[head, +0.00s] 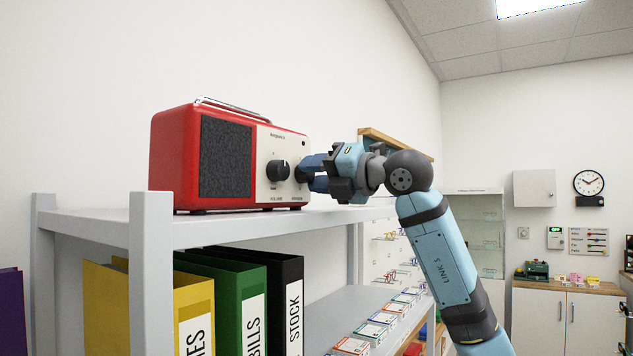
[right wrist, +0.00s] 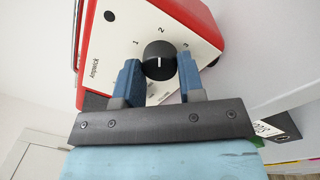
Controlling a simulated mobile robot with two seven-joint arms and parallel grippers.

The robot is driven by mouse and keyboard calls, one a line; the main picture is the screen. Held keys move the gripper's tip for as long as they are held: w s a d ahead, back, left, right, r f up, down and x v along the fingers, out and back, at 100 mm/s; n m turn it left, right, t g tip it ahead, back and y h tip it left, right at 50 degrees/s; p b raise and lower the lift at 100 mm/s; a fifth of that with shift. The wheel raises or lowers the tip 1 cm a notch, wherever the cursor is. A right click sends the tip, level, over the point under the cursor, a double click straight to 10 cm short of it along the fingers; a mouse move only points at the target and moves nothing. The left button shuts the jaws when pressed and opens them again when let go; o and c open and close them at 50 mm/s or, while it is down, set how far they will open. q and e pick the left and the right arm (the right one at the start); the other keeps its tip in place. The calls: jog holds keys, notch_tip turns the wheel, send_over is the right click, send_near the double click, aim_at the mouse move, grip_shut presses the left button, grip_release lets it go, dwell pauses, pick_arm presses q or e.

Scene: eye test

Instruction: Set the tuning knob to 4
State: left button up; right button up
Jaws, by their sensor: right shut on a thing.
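A red radio (head: 176,155) with a cream front panel stands on the top shelf in the head view. A black knob (head: 278,171) with a white mark shows on the panel. My right gripper (head: 306,172) is at the panel just right of it, on a second knob that it mostly hides. In the right wrist view, the blue fingers are shut on this black knob (right wrist: 159,61), one on each side. Its white line lies roughly in line with the printed 2; 1 and 3 show on either side. No 4 is visible. My left gripper is out of view.
The radio stands on a pale grey shelf unit (head: 152,250). Below are yellow, green and black binders (head: 238,300) and several small boxes (head: 370,332) on the lower shelf. A clock (head: 589,184) and white cabinet (head: 566,318) are at the back right.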

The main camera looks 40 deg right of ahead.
jog(key=m, duration=0.3)
jog(key=shift+b, duration=0.4)
jog(key=m, duration=0.2)
jog(key=shift+m, duration=0.4)
jog(key=m+h, duration=0.1)
jog(key=m, duration=0.5)
jog(key=shift+m+b, duration=0.4)
jog(key=m, duration=0.5)
jog(key=shift+a+r+m+p, duration=0.1)
jog(key=shift+m+p, duration=0.2)
jog(key=shift+p, duration=0.1)
jog(key=m+p, duration=0.1)
jog(key=m, duration=0.1)
jog(key=shift+m, duration=0.3)
jog(key=shift+m+h+p, duration=0.4)
jog(key=shift+m+p, duration=0.1)
jog(key=shift+m, duration=1.1)
